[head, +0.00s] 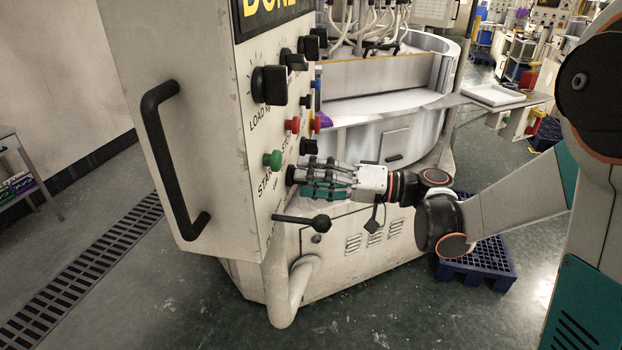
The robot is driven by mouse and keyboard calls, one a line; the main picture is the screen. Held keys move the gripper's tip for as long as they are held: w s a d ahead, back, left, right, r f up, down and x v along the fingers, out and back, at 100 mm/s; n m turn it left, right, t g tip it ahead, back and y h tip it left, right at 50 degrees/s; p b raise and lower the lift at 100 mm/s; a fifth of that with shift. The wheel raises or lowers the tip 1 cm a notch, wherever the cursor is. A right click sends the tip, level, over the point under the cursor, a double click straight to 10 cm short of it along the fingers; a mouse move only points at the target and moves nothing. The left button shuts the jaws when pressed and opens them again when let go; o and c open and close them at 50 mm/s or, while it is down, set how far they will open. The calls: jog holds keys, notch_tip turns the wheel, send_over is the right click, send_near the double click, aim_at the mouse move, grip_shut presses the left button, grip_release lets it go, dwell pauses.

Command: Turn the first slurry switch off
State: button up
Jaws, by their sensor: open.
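The control panel (225,90) faces right on a pale machine cabinet. It carries several black knobs, including a large one (269,85) under the top sign. I cannot read any slurry label, so I cannot tell which is the first slurry switch. My gripper (306,178) is open, its fingers pointing left at the lower panel. A small black knob (291,175) shows at the fingertips, partly hidden by them. I cannot tell whether they touch it or which way it is turned. Another black knob (308,146) sits just above the fingers.
A green button (272,159) and red buttons (292,124) sit close above my fingers. A black ball-ended lever (302,221) sticks out below. A black handle (168,160) is on the cabinet's left face. A round lapping machine (390,135) stands behind my gripper; a blue pallet (485,262) lies at right.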

jog(key=v, duration=1.2)
